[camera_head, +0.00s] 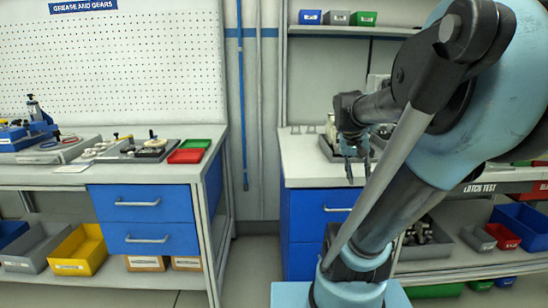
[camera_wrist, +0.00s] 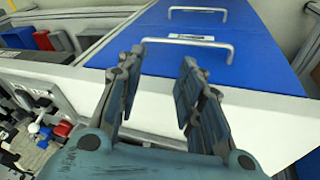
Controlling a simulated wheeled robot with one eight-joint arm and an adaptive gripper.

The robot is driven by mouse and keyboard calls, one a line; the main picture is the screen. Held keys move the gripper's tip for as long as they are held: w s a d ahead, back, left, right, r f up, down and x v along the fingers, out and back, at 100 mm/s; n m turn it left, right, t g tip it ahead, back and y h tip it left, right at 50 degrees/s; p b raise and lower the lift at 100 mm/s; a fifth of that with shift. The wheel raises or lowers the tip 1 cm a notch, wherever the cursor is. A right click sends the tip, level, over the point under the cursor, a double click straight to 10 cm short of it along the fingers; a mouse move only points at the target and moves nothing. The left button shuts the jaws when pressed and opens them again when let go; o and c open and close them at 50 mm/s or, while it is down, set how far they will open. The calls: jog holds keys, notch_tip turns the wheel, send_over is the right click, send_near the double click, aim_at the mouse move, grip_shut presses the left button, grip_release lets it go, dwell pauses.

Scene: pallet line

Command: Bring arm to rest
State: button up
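My gripper (camera_head: 358,168) hangs at the end of my arm near the front edge of the right workbench (camera_head: 306,174), in the head view. In the wrist view my gripper (camera_wrist: 163,65) shows its two fingers spread apart with nothing between them. Behind the fingers are the white bench edge and blue drawers (camera_wrist: 215,40) with metal handles. My arm is folded across the right side of the head view and hides part of the right bench.
The left workbench (camera_head: 40,180) holds trays, tools, a green bin (camera_head: 195,144) and a red bin (camera_head: 186,156). A yellow bin (camera_head: 80,250) sits on its lower shelf. Coloured bins also sit under the right bench. A gap of bare floor (camera_head: 250,255) lies between the benches.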

jog(key=s+a+f+n+y, duration=0.3)
jog(key=s+a+f, duration=0.6)
jog(key=s+f, duration=0.2)
jog(key=shift+s+f, duration=0.2)
jog(key=shift+f, duration=0.45)
jog(key=shift+w, duration=0.1)
jog(key=shift+w+f, duration=0.2)
jog(key=shift+w, duration=0.15)
